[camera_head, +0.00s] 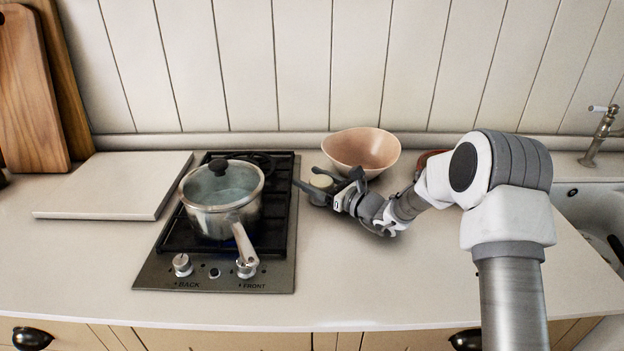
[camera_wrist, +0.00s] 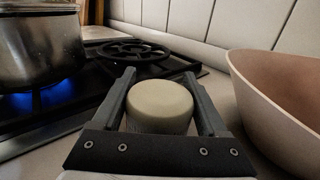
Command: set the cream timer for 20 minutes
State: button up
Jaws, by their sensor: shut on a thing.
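The cream timer (camera_wrist: 159,107) is a short round knob-like piece with a smooth top, standing on the counter between the stove and a pink bowl. In the head view the timer (camera_head: 321,181) is partly hidden by my gripper (camera_head: 322,189). In the wrist view my gripper (camera_wrist: 160,98) has one finger on each side of the timer and is shut on it. Any minute marks on the timer are not visible.
A pink bowl (camera_head: 362,150) stands close behind and right of the timer. A lidded pot (camera_head: 222,205) sits on the gas hob (camera_head: 165,268) at left, with a blue flame (camera_wrist: 30,101) under it. The front counter (camera_head: 370,290) is clear.

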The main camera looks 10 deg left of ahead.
jog(key=shift+w+d+m+t+b, duration=0.1)
jog(key=shift+m+t+b, duration=0.25)
jog(key=shift+b, duration=0.2)
jog(key=o, duration=1.3)
jog(key=v, duration=0.8)
jog(key=p+v, duration=0.1)
jog(key=v, duration=0.8)
jog(key=shift+s+r, duration=0.25)
jog(key=shift+s, duration=0.05)
